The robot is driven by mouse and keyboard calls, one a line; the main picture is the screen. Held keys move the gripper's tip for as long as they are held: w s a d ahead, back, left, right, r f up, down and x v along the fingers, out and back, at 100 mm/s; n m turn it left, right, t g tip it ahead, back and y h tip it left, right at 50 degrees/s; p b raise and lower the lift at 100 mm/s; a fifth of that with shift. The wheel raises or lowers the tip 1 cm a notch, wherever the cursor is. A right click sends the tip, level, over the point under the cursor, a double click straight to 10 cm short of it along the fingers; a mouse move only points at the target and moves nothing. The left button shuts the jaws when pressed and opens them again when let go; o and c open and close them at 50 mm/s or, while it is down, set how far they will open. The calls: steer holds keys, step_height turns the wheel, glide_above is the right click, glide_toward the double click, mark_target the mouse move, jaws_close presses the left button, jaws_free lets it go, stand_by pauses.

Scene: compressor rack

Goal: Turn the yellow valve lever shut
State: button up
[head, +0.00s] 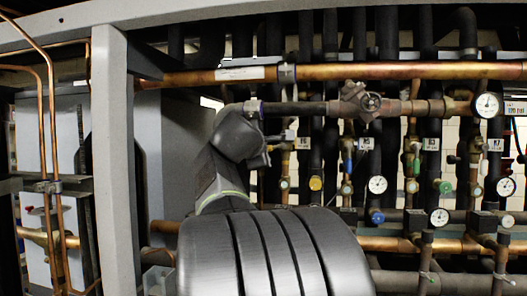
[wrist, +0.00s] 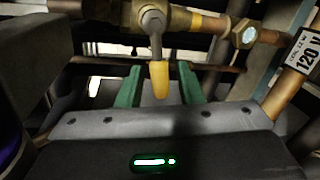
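The yellow valve lever (wrist: 159,81) hangs down from a grey stem under a brass valve body (wrist: 153,20) in the wrist view. My gripper (wrist: 159,87) is open, with one green finger on each side of the yellow handle. Gaps show between the handle and both fingers, and nothing is held. In the head view my own arm covers the gripper, and I cannot make out the lever there.
Several round gauges (head: 377,184) and small coloured valves stand right of my arm. A grey upright post (head: 113,150) is at left. A tagged pipe (wrist: 290,85) runs close on the right.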

steer(key=b+v, duration=0.3)
steer(key=v, duration=1.1)
steer(key=shift+w, duration=0.15)
